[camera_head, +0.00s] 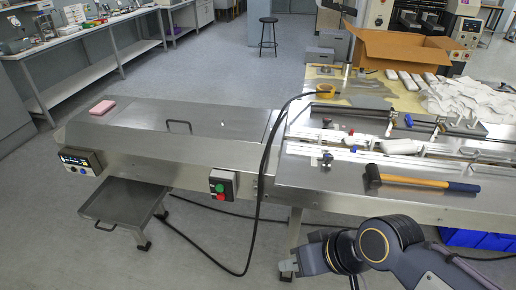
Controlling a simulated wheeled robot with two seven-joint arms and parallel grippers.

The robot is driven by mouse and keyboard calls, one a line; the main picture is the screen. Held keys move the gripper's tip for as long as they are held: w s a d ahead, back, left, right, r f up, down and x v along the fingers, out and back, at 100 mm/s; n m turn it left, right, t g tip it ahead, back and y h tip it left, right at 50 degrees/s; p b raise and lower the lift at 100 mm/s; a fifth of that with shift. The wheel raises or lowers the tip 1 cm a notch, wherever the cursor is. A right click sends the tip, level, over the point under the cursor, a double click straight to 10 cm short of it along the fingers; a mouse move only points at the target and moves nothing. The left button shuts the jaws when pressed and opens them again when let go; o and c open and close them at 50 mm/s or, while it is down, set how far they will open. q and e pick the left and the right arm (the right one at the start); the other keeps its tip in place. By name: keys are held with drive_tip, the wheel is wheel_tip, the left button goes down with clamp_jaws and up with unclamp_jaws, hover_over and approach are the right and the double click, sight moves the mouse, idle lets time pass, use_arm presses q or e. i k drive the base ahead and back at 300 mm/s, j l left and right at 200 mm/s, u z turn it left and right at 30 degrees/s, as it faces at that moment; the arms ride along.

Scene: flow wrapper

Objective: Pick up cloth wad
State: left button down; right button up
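A white, crumpled heap that looks like cloth or film (470,100) lies on the yellowish table at the upper right in the head view. A small white lump (402,146) lies among the rails of the machine, right of centre. I cannot tell for sure which of these is the cloth wad. My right gripper (288,266) is low in front of the machine, pointing left, well away from both. Its fingers are small and dark here, so their opening is unclear. My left gripper is not in view.
A mallet (420,181) lies on the steel machine top (330,190). A pink block (102,107) sits on the left cover. An open cardboard box (400,48) and a tape roll (325,91) are behind. A black cable (264,170) hangs down the front.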

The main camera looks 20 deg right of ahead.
sight(350, 141)
drive_tip(key=z, duration=1.6)
drive_tip(key=i+u, duration=0.5)
drive_tip(key=i, duration=0.2)
drive_tip(key=i+l+u, duration=0.15)
drive_tip(key=i+u, duration=0.35)
drive_tip(key=i, duration=0.2)
